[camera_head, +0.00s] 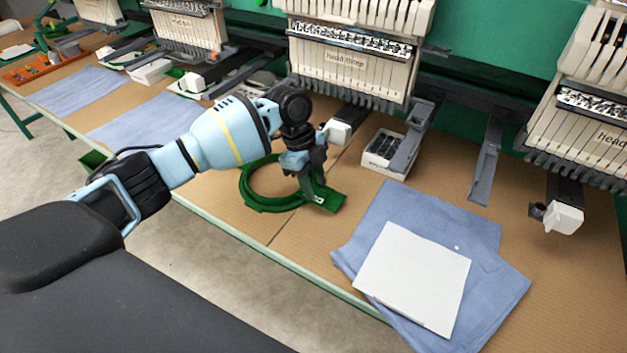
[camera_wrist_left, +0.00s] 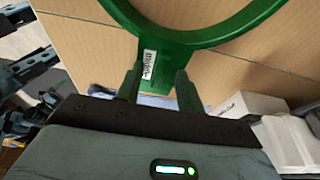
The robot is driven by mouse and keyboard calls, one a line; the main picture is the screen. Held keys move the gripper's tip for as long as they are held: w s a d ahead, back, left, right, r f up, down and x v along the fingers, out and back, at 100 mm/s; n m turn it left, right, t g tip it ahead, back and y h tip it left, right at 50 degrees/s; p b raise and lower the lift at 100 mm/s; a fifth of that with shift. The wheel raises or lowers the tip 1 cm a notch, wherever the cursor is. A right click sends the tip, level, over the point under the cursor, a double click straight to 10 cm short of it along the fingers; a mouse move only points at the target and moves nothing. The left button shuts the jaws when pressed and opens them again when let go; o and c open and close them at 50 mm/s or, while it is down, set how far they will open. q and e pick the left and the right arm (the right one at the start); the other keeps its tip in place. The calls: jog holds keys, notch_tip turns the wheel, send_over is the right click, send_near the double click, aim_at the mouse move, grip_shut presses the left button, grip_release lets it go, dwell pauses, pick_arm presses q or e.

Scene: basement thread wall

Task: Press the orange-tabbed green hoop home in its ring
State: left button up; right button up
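A green hoop (camera_head: 246,190) is at the middle of the brown table, near its front edge. Its flat green end with a white label (camera_head: 328,198) points right. My left gripper (camera_head: 308,181) is at this labelled end. In the left wrist view, the green ring (camera_wrist_left: 215,36) curves across the top. The left gripper's two fingers (camera_wrist_left: 158,76) are apart there, at either side of the labelled stem. I cannot tell whether they touch it. I see no orange tab on this hoop; the gripper covers part of it. My right gripper is not in view.
Embroidery heads (camera_head: 350,55) line the back, with arms reaching over the table. A box (camera_head: 392,153) stands behind the gripper. Blue cloth (camera_head: 440,212) with a white sheet (camera_head: 415,278) lies at right. An orange tray (camera_head: 45,68) is far left.

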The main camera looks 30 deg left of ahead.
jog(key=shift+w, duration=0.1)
pick_arm(q)
jog(key=shift+r, duration=0.15)
jog(key=v, duration=0.7)
jog(key=shift+a+r, duration=0.1)
jog(key=shift+r, duration=0.15)
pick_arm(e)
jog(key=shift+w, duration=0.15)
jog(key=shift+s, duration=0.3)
pick_arm(q)
jog(key=shift+f, duration=0.1)
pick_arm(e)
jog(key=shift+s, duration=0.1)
